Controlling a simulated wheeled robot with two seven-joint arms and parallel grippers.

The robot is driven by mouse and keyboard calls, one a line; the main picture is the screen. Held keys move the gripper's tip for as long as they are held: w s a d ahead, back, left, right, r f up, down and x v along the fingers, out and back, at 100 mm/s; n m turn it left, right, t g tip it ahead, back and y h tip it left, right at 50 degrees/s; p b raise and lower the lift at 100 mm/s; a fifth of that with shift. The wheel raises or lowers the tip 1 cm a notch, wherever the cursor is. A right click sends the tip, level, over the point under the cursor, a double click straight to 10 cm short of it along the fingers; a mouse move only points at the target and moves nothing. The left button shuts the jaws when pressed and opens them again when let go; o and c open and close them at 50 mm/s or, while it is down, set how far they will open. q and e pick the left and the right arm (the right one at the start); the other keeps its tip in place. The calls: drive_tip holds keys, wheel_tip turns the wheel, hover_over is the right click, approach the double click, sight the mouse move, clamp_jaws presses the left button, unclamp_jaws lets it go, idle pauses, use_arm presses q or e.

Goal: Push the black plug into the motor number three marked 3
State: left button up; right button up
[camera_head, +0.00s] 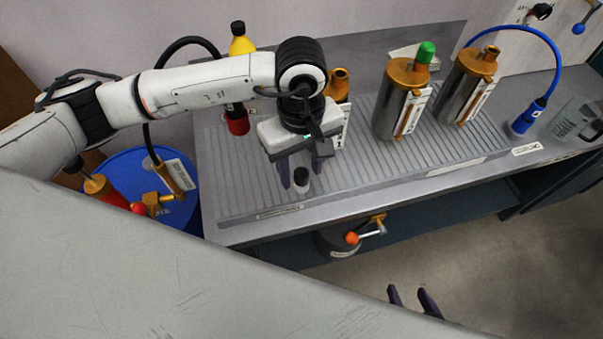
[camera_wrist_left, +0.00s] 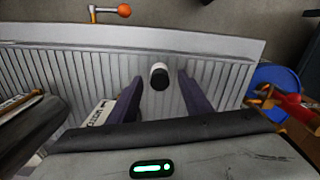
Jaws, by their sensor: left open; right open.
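The black plug (camera_head: 301,175) stands on the ribbed bench tray near its front edge. In the left wrist view the plug (camera_wrist_left: 160,77) has a black end and a pale body, between the finger lines. My left gripper (camera_head: 302,173) is open above and around it, apparently not touching it. Three steel motors with brass tops stand behind: one (camera_head: 339,83) mostly hidden by my left gripper, one (camera_head: 391,108) with a green plug in its top, one (camera_head: 462,90) at the right. Their label numbers are too small to read. My right gripper (camera_head: 415,299) is open and empty over the floor.
The ribbed tray (camera_head: 365,185) is clear in front of the motors. A yellow, black and red bottle (camera_head: 240,45) stands behind my left arm. A blue hose ends at a blue fitting (camera_head: 528,117) at right. A blue drum (camera_head: 127,170) stands left of the bench.

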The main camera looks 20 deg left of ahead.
use_arm(q)
drive_tip(key=shift+c, duration=0.6)
clamp_jaws()
drive_tip(key=shift+r, duration=0.1)
